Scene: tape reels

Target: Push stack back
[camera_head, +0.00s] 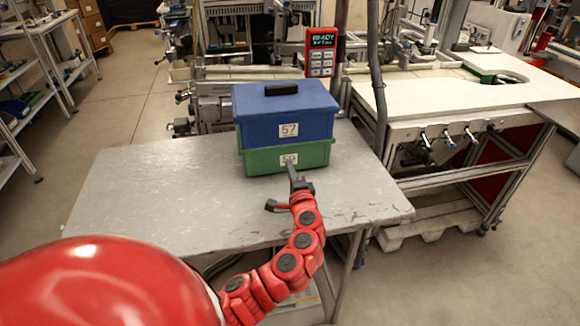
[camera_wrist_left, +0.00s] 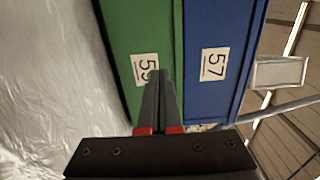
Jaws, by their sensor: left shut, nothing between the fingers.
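A stack of two boxes stands upright on the grey table (camera_head: 140,190). The blue box (camera_head: 262,112) with a black handle and label 57 sits on top of the green box (camera_head: 262,162). The green box's label reads 59 in the left wrist view (camera_wrist_left: 118,40), where the blue box (camera_wrist_left: 225,60) is to its right. My left gripper (camera_head: 290,170) is shut and empty at the front of the green box, by its label. Its fingertips (camera_wrist_left: 161,75) overlap the label's edge; whether they touch the box I cannot tell. My right gripper is not in view.
A dark post and cable rise at the table's back right. A white workbench (camera_head: 440,100) is to the right. The table is bare left and right of the stack.

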